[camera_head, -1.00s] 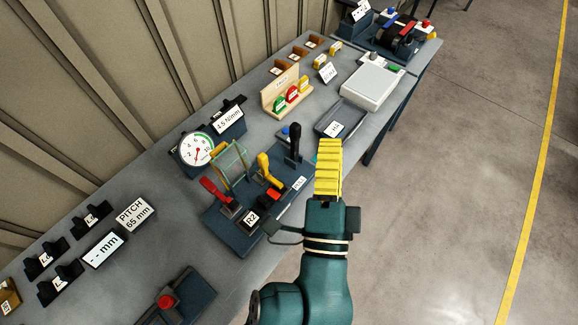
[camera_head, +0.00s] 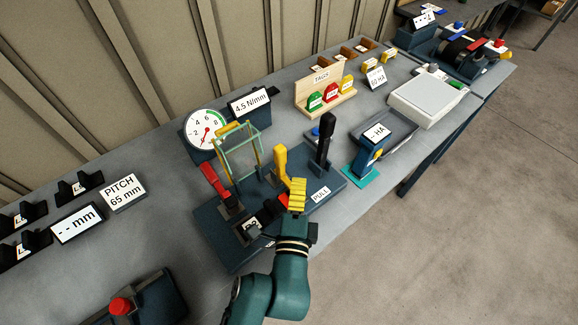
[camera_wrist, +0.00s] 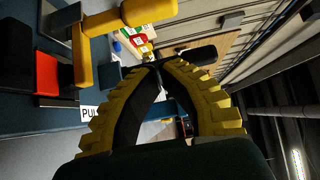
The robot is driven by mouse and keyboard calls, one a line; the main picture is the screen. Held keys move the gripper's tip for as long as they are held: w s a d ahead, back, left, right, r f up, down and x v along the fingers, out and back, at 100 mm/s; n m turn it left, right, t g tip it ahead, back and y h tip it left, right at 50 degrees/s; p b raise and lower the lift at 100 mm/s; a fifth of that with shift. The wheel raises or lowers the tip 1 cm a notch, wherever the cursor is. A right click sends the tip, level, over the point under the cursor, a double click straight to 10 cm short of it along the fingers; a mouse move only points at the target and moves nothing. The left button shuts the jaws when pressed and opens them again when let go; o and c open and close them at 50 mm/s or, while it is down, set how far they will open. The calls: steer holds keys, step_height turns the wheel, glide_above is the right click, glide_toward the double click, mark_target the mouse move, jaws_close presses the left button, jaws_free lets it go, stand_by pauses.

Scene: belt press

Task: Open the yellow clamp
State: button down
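The yellow clamp lever (camera_head: 280,162) stands on the dark blue press base (camera_head: 228,248), between a red lever (camera_head: 213,182) and a black lever (camera_head: 325,135). My gripper (camera_head: 297,184) is just to the right and in front of the yellow lever in the head view. Its yellow ribbed fingers (camera_wrist: 155,66) converge at the tips, which look shut with nothing between them. The lever is outside the fingers. My gripper hides part of the base.
A green frame with a yellow top bar (camera_head: 236,150) stands behind the levers. A round gauge (camera_head: 206,130) is at back left. A blue HA device (camera_head: 367,152) stands on a teal pad to the right. A tag rack (camera_head: 328,92) is farther back. Free floor lies right of the table.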

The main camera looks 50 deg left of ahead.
mark_target(287, 156)
steer(key=a, duration=0.1)
steer(key=w+a, duration=0.1)
steer(key=a, duration=0.1)
steer(key=w+a, duration=0.1)
steer(key=shift+a, duration=0.7)
steer(key=shift+r, duration=0.1)
steer(key=shift+a+r+p, duration=0.1)
steer(key=shift+r+p, duration=0.05)
steer(key=shift+p, duration=0.5)
steer(key=shift+a+p, duration=0.2)
steer(key=shift+p, duration=0.4)
steer(key=shift+a+r+n+g+h+p, duration=0.15)
steer(key=shift+n+g+h+p, duration=0.25)
steer(key=shift+p, duration=0.5)
